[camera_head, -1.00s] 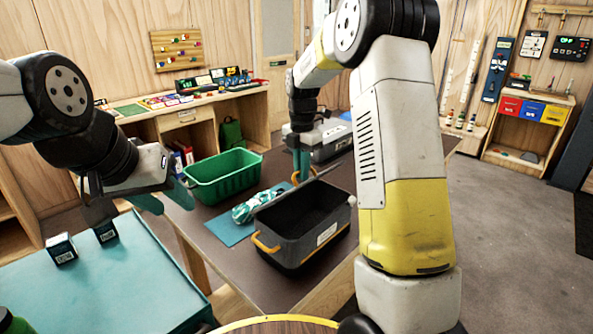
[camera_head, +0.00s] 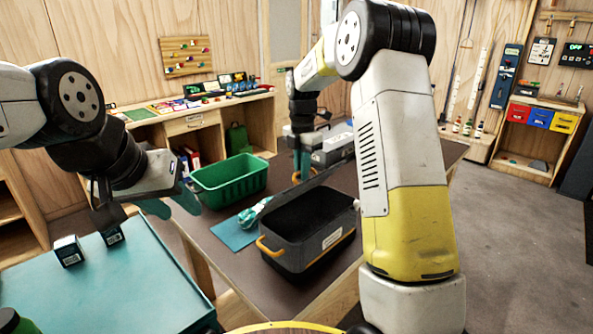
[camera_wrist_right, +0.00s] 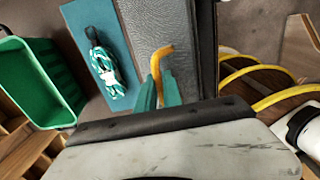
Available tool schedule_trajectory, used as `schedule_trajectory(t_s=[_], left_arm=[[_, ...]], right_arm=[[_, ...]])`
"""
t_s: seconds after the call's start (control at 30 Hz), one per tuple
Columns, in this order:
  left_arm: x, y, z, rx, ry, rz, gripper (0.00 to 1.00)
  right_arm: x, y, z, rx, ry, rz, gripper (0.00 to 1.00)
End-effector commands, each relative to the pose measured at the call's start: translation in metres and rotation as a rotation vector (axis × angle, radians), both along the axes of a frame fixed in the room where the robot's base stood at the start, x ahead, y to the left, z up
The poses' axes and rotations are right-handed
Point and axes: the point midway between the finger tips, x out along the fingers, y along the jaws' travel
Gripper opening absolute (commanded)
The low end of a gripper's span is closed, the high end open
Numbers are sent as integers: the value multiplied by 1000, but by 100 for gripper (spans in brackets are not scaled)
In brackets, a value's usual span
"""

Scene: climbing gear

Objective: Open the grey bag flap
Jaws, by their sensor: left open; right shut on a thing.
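The grey bag (camera_head: 322,248) stands on the dark table with its top open and its empty-looking inside showing. Its grey flap (camera_head: 283,199) is raised along the far-left edge, leaning outward over the mat side. It also shows as a textured panel in the right wrist view (camera_wrist_right: 146,32). My right gripper (camera_head: 300,177) is shut on the flap's orange pull tab (camera_wrist_right: 161,52), with the teal fingers on either side of it. My left gripper (camera_head: 174,206) is open and empty above the teal side table's corner, away from the bag.
A teal mat (camera_head: 234,236) with a teal-white rope (camera_head: 250,218) lies left of the bag, partly behind the flap. A green basket (camera_head: 232,181) and a grey case (camera_head: 335,149) stand further back. Small dark boxes (camera_head: 68,251) sit on the teal side table (camera_head: 110,295).

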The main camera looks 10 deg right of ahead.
Motion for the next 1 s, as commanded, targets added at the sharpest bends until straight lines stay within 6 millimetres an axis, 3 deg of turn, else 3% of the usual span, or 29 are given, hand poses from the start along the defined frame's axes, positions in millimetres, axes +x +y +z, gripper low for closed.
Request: schedule_trajectory(t_s=[0.43, 0.5, 0.6, 0.77, 0.9, 1.0], left_arm=[[0, 0, 0, 0, 0, 0, 41], [0, 0, 0, 0, 0, 0, 41], [0, 0, 0, 0, 0, 0, 41], [0, 0, 0, 0, 0, 0, 41], [0, 0, 0, 0, 0, 0, 41], [0, 0, 0, 0, 0, 0, 41]], right_arm=[[15, 14, 1, 2, 2, 2, 0], [14, 14, 2, 2, 2, 2, 20], [14, 13, 2, 2, 1, 2, 36], [14, 12, 2, 2, 1, 1, 36], [14, 12, 2, 0, 1, 1, 61], [14, 12, 2, 0, 1, 1, 63]])
